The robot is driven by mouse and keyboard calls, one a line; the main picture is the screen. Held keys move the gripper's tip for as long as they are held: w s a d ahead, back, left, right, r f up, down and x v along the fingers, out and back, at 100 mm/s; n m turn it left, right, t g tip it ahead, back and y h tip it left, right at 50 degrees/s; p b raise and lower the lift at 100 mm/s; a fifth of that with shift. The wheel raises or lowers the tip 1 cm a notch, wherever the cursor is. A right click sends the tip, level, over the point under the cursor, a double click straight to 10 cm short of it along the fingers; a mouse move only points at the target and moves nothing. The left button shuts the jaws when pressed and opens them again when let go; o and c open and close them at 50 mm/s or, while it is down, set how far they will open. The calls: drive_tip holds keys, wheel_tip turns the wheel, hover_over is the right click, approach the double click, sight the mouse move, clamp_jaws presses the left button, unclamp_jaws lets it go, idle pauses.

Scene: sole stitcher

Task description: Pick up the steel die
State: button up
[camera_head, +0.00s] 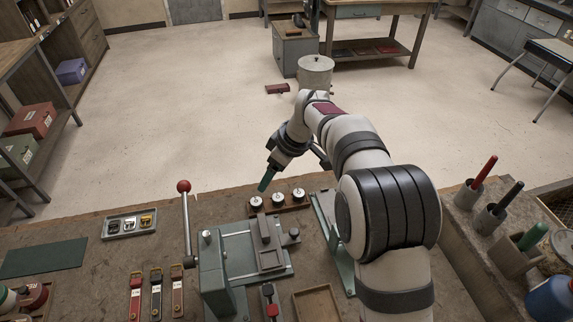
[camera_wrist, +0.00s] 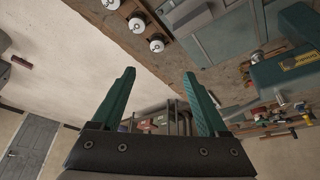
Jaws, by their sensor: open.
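My gripper (camera_head: 264,186) is open, its green fingers pointing down just above the leftmost of three round pale pieces with dark centres. They are the left piece (camera_head: 256,202), middle piece (camera_head: 278,199) and right piece (camera_head: 298,194), in a row on a wooden rack (camera_head: 310,206). I cannot tell for sure which one is the steel die, as they look alike. In the wrist view the open fingers (camera_wrist: 160,76) have nothing between them. The three round pieces show above them, near the top: one (camera_wrist: 156,45), another (camera_wrist: 137,25) and a third (camera_wrist: 111,4).
A grey-green machine (camera_head: 225,270) with a red-knobbed lever (camera_head: 184,187) stands close in front of the rack. A small tray (camera_head: 106,236) holds three small metal pieces at left. Several tools stand in cups at right. A green mat (camera_head: 43,258) lies bare.

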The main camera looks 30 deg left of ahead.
sight(256, 201)
drive_tip(key=x, duration=1.5)
drive_tip(key=shift+w+a+f, duration=0.15)
drive_tip(key=shift+w+f, duration=0.15)
drive_tip(key=shift+w, duration=0.05)
clamp_jaws()
